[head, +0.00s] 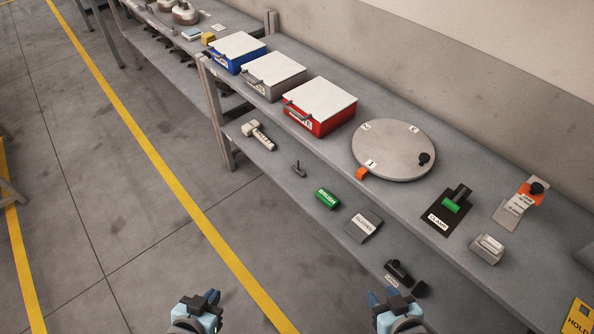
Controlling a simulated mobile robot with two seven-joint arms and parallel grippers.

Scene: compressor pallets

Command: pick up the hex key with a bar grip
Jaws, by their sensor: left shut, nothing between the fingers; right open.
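A small dark T-shaped tool (299,169), which looks like the hex key with a bar grip, lies on the lower front shelf near the middle of the head view. It is between a pale labelled tool and a green labelled item. My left gripper (211,298) is at the bottom of the view, below and left of the tool, shut and empty. My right gripper (383,298) is at the bottom right of centre, open and empty. Both are well apart from the tool.
The lower shelf also holds the pale tool (259,136), green item (327,198), grey labelled block (363,224) and black tool (398,271). Above are blue (238,53), grey (273,77) and red (319,107) boxes, a round numbered plate (394,150) and a clamp (450,209). Floor left is clear.

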